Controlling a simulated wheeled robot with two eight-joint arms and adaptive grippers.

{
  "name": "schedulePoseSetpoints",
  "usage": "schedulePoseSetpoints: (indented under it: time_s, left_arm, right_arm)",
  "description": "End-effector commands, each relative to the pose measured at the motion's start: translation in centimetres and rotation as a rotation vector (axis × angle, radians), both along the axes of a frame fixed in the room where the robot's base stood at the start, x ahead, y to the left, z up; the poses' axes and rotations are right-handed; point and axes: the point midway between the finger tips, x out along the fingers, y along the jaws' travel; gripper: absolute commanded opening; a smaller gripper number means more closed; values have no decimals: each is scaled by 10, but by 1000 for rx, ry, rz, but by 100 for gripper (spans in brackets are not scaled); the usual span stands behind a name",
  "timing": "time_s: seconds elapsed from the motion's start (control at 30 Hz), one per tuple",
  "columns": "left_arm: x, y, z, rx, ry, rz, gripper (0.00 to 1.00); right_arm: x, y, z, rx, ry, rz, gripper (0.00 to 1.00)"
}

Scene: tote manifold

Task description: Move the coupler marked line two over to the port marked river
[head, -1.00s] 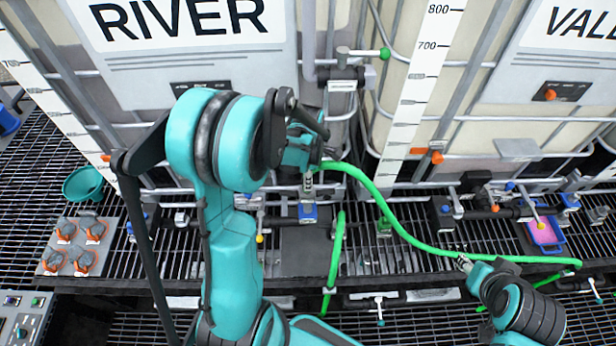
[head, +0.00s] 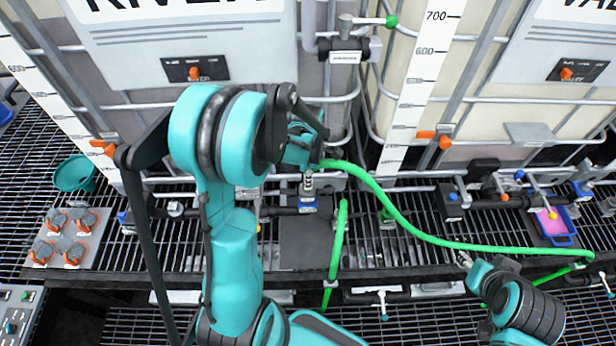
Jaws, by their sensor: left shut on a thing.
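My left gripper (head: 303,150) is shut on the metal coupler (head: 308,183) at the end of a green hose (head: 405,222). The coupler points down just above a blue-tagged port (head: 308,205) on the dark pipe under the left tote; I cannot tell whether they touch. The tote's River sign (head: 180,8) is cut off by the top edge. The coupler's marking is not readable. My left arm hides part of the pipe. My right gripper (head: 466,262) is at the lower right by the hose; its fingers are too small to judge.
A second green hose (head: 337,250) hangs over the grating's front edge. The right tote has a pipe with valves and a pink-filled blue tray (head: 553,226). A panel of orange-handled knobs (head: 64,238) and a teal bowl (head: 75,173) are at left.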

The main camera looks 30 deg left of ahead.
Motion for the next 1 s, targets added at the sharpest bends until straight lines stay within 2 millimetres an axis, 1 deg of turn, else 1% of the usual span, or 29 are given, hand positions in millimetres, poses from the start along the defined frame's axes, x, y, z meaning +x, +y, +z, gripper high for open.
schedulePoseSetpoints:
  time_s: [0.03, 0.13, 0.43, 0.47, 0.5, 0.53, 0.57, 0.87, 0.97, 1.0]
  left_arm:
    - [0, 0, -5, 0, 0, 0, 0]
    - [0, 0, -8, 0, 0, 0, 0]
    - [0, 0, -8, 0, 0, 0, 0]
    - [0, 0, -8, 0, 0, 0, 26]
    - [0, 0, -8, 0, 0, 0, 36]
    - [0, 0, -8, 0, 0, 0, 44]
    - [0, 0, -8, 0, 0, 0, 47]
    - [0, 0, -7, 0, 0, 0, 47]
    - [0, 0, 1, 0, 0, 0, 47]
    - [0, 0, 6, 0, 0, 0, 47]
  right_arm:
    - [0, 0, -5, 0, 0, 0, 40]
    - [0, 0, -7, 0, 0, 0, 40]
    - [0, 0, -7, 0, 0, 0, 40]
    - [0, 0, -7, 0, 0, 0, 40]
    - [0, 0, -7, 0, 0, 0, 40]
    - [0, 0, -7, 0, 0, 0, 40]
    - [0, 0, -7, 0, 0, 0, 40]
    - [0, 0, -7, 0, 0, 0, 40]
    - [0, 0, -7, 0, 0, 0, 40]
    - [0, 0, -7, 0, 0, 0, 40]
